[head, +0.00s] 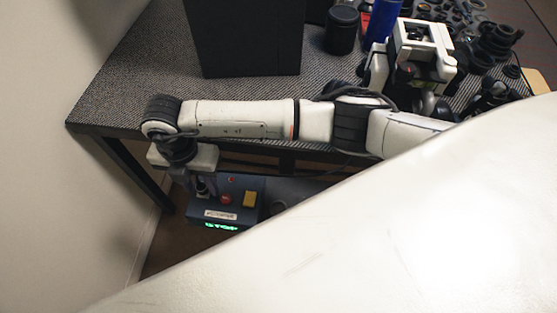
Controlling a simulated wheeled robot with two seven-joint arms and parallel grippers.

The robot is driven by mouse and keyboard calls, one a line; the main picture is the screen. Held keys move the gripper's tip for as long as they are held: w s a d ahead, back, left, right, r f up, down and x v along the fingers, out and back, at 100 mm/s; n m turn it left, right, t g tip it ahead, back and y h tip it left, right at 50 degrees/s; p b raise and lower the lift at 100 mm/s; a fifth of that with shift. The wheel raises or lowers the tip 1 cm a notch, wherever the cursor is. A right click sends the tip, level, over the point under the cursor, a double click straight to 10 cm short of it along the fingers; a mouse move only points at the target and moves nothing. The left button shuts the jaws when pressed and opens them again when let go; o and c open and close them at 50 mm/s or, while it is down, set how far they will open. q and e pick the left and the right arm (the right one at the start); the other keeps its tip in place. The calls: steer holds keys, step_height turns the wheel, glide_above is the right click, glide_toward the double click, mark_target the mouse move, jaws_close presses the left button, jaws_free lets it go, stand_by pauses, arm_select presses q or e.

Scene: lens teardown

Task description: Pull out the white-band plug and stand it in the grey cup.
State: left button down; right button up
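My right gripper (418,68) is at the upper right, low over the table among dark parts. Its white boxy housing is seen from above, and I cannot make out whether its fingers are apart or hold anything.
The grey woven table top (130,85) is bare at the left. A tall black box (245,38) stands at the back. A black cylinder (341,30) and a blue cylinder (383,20) stand near the gripper. Several black lens parts (497,42) crowd the right.

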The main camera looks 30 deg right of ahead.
mark_target(201, 186)
stand_by(0.4)
jaws_close()
steer(key=shift+r, duration=0.1)
steer(key=shift+r+p, duration=2.5)
steer(key=shift+r, duration=0.45)
steer(key=shift+s, duration=0.1)
